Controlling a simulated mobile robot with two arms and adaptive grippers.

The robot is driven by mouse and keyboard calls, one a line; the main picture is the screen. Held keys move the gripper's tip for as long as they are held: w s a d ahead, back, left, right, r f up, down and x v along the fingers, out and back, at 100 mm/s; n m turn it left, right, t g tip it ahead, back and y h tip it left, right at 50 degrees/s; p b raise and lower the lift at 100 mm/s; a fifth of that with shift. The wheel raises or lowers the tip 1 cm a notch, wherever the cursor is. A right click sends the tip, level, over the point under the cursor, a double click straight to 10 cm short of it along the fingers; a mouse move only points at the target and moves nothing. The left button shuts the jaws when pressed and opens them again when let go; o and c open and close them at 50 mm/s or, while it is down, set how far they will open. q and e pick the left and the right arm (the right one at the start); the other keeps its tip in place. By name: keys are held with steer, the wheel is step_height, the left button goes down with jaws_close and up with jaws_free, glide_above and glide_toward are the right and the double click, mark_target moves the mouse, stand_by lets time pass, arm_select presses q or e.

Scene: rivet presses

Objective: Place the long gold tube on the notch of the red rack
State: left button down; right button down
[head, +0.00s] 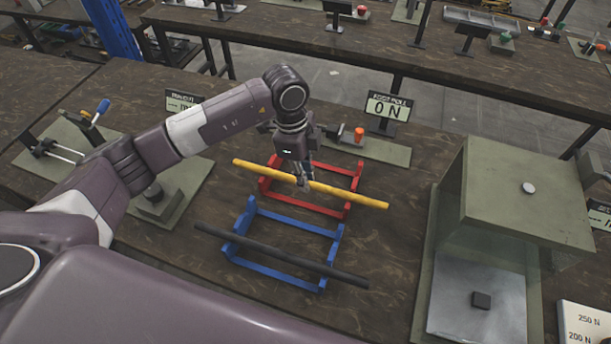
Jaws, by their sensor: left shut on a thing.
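The long gold tube (345,195) lies across the view above the red rack (329,209), running from upper left to lower right. My left gripper (303,184) is shut on the gold tube near its middle, reaching down from above. The gold tube overlaps the red rack in the picture; I cannot tell whether it touches the notches. The red rack stands on the dark table behind a blue rack (270,272). My right gripper is not in view.
A long black tube (282,257) rests across the blue rack. A green press housing (525,195) stands at the right. A green base with an orange knob (359,134) and a display (388,107) stand behind the red rack. A clamp fixture (90,130) is at the left.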

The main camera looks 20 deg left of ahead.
arm_select(q)
steer(key=c, duration=2)
jaws_free()
steer(key=shift+o, duration=0.8)
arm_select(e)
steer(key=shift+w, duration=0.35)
